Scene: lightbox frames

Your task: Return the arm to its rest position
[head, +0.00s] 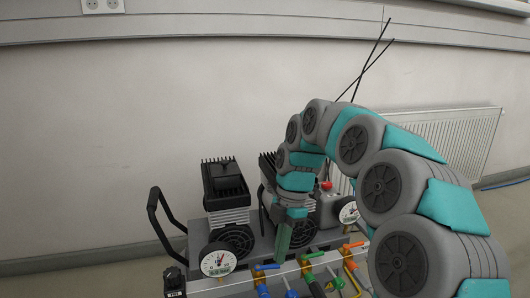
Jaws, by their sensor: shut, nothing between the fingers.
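My arm, grey with teal bands, rises from the lower right of the head view, arches over and points down near the middle. My gripper (284,243) is at its lower end, shut and empty, just above or in front of the machine's pipe with the coloured valve levers. I cannot tell whether its tip touches anything. The arm covers part of the machine's right side.
A compressor-like machine (262,228) stands below, with a black handle (163,225), a dial gauge (218,260) and several valve levers, one of them green (308,276). A white radiator (455,139) hangs on the wall behind. Open floor shows at far left.

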